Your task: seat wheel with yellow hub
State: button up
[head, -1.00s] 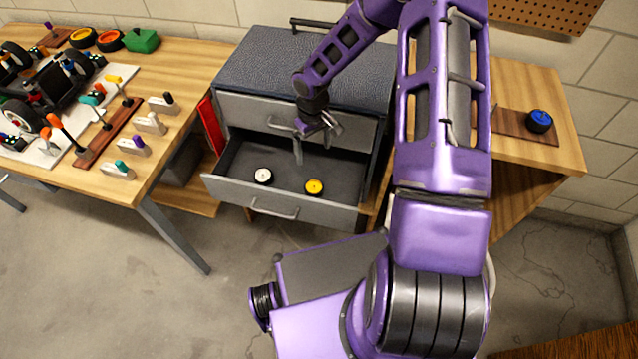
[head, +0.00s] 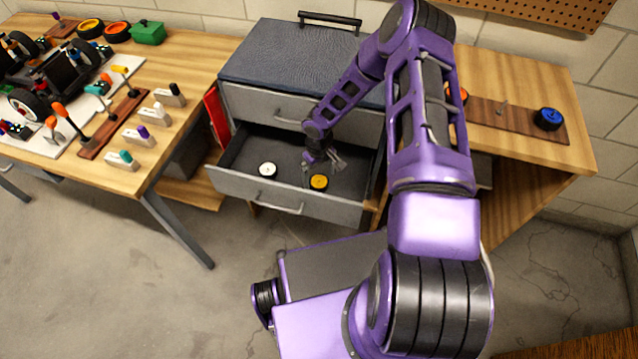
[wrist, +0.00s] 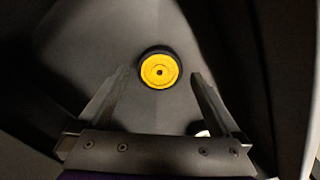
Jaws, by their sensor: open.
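The wheel with the yellow hub (head: 319,182) lies flat in the open drawer (head: 240,181) of the grey cabinet. In the wrist view the yellow-hub wheel (wrist: 159,71) shows its hub face, just beyond the fingertips and roughly centred between them. My gripper (head: 322,167) is inside the drawer, open and empty, close to the wheel; it also shows in the wrist view (wrist: 160,78). The toy car (head: 55,80) stands on a white board on the left workbench. Which axle takes the yellow-hub wheel cannot be told.
A white-hub wheel (head: 267,170) lies in the drawer left of the yellow one. The drawer walls surround my gripper closely. A blue-hub wheel (head: 548,119) sits on a wooden strip on the right table.

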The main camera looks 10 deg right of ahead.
notch_tip(320, 180, down, 2)
jog(key=shift+f, duration=0.2)
jog(key=c, duration=1.2)
jog(key=shift+c, duration=0.2)
jog(key=shift+r, duration=0.15)
